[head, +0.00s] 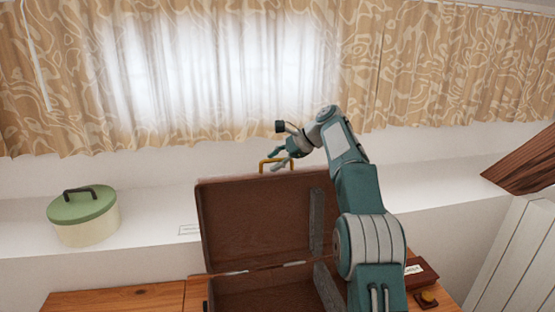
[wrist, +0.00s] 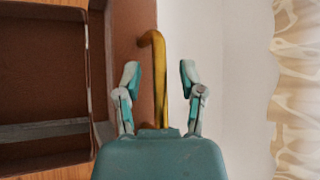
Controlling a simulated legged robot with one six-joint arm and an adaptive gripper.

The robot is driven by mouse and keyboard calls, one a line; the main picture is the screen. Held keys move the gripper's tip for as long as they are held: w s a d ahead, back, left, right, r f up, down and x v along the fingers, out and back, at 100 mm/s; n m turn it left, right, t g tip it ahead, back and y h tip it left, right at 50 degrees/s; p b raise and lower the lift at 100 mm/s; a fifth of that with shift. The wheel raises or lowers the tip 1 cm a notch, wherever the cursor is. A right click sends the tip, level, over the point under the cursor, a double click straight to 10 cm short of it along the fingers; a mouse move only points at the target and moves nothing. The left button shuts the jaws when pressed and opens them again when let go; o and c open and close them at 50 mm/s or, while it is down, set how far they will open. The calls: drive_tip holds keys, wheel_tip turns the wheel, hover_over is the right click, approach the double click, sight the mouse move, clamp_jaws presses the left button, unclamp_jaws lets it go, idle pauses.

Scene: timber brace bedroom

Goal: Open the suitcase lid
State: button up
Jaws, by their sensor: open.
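The brown suitcase stands open, with its lid (head: 250,222) raised steeply behind its base (head: 262,296). A yellow handle (head: 264,161) sticks up from the lid's upper edge. My gripper (head: 278,157) is at the handle, above the lid's edge. In the wrist view the handle (wrist: 159,90) runs between the two spread fingers of my gripper (wrist: 159,75), with visible gaps on both sides. The lid and the suitcase's inside also show at the left of that view. My arm hides part of the suitcase's right side in the head view.
A green-lidded cream pot (head: 84,218) stands on the white ledge (head: 150,222) at left. A small dark red box (head: 420,272) lies on the wooden surface (head: 120,301) right of the suitcase. Patterned curtains (head: 440,65) hang behind. A wooden beam (head: 525,163) slants at far right.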

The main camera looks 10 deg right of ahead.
drive_tip(key=v, duration=0.6)
drive_tip(key=shift+d+r, duration=0.2)
drive_tip(key=shift+d, duration=0.15)
drive_tip(key=shift+s+d+r, duration=0.1)
drive_tip(key=shift+d+r, duration=0.05)
drive_tip(key=shift+r, duration=0.05)
